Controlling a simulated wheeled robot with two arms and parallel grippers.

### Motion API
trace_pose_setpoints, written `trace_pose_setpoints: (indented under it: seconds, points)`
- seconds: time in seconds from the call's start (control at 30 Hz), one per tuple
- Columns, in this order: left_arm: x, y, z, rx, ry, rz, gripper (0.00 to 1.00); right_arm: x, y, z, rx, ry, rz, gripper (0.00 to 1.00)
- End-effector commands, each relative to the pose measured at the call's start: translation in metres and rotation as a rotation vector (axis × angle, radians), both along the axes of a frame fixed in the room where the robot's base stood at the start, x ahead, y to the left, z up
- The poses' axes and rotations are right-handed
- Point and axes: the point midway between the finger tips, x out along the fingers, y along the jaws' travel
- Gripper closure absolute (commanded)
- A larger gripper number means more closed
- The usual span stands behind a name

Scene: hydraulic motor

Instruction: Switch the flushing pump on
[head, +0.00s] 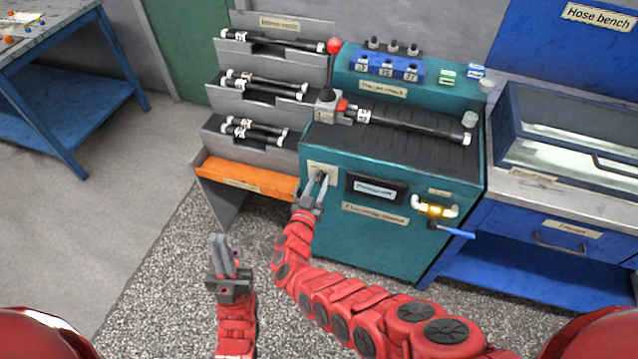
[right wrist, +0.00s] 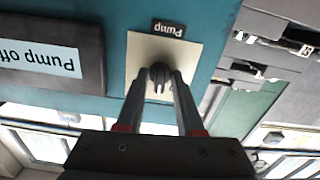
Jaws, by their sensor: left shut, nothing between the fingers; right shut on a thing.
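The plate also shows on the teal cabinet's front in the head view (head: 315,167). My right gripper (head: 321,178) is shut on the knob, with its fingers on either side; it also shows in the right wrist view (right wrist: 162,82). A display (head: 375,189) beside it reads "Pump off"; in the right wrist view it appears upside down. My left gripper (head: 223,240) is shut and empty, low over the floor left of the cabinet.
The teal cabinet (head: 390,245) carries a black hose (head: 415,124) on top, a red-ball lever (head: 334,46) and a brass valve with a blue handle (head: 457,233). A hose rack (head: 240,105) with an orange tray (head: 245,178) stands left. A blue bench (head: 560,245) stands right.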

Motion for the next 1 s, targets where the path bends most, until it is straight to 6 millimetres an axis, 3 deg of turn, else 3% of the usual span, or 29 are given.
trace_pose_setpoints:
  seconds: [0.6, 1.0]
  points:
    - [0.0, 0.0, -0.042, 0.0, 0.0, 0.0, 1.0, 0.0, -0.002, -0.005, 0.543, -0.179, -0.004, 1.0]
    - [0.0, 0.0, -0.064, 0.0, 0.0, 0.0, 1.0, 0.001, -0.001, -0.001, 0.777, -0.256, -0.002, 1.0]
